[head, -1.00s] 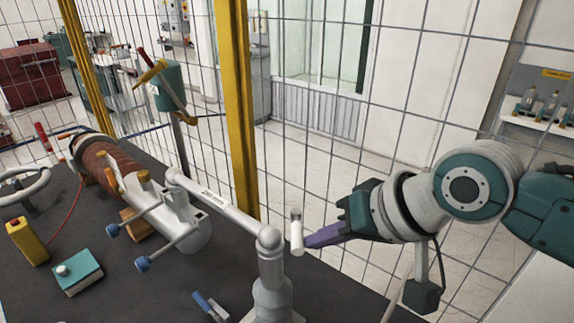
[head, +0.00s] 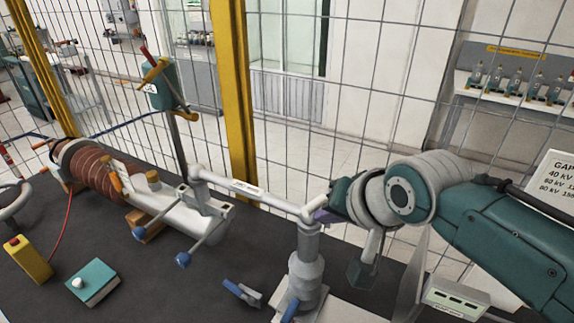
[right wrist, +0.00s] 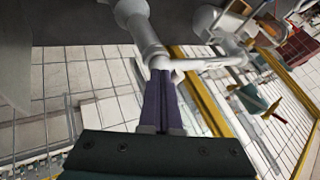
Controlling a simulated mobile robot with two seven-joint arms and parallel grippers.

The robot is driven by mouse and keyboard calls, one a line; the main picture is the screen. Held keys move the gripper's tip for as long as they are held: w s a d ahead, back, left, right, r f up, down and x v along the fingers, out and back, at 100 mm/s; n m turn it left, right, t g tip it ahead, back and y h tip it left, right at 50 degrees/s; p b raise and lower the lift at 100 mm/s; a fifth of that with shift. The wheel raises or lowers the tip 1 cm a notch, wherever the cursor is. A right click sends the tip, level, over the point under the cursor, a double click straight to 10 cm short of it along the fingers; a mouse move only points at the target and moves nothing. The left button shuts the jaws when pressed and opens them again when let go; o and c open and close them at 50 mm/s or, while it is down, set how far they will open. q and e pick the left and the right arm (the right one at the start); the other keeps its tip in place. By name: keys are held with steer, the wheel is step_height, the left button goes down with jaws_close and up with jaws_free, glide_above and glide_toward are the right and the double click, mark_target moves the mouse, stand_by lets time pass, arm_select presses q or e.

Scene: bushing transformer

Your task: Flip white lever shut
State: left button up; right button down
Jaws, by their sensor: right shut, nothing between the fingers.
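The white lever (head: 316,209) is a short pale piece beside the elbow at the top of the grey post (head: 306,262). It is partly hidden by my right gripper (head: 322,215), whose purple fingers are at the elbow's right side. In the right wrist view my right gripper (right wrist: 161,74) has its two fingers together with nothing between them. Their tips are at or very close to the white elbow (right wrist: 158,61); whether they touch the lever I cannot tell. My left gripper is not in view.
A grey pipe (head: 232,186) runs left from the elbow to a white cylinder (head: 178,222) with blue-knobbed rods. A brown ribbed bushing (head: 92,172), yellow box (head: 29,260) and teal box (head: 93,282) sit on the dark bench. A wire fence with a yellow post (head: 232,100) stands behind.

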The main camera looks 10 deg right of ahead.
arm_select(q)
steer(key=shift+w+a+f, duration=0.1)
steer(key=shift+a+f, duration=0.05)
steer(key=shift+a, duration=0.1)
arm_select(e)
steer(key=shift+w+a, duration=0.35)
steer(key=shift+a, duration=0.05)
steer(key=shift+w+a, duration=0.1)
steer(key=shift+a, duration=0.05)
arm_select(q)
steer(key=shift+a, duration=0.1)
arm_select(e)
steer(key=shift+r, duration=0.15)
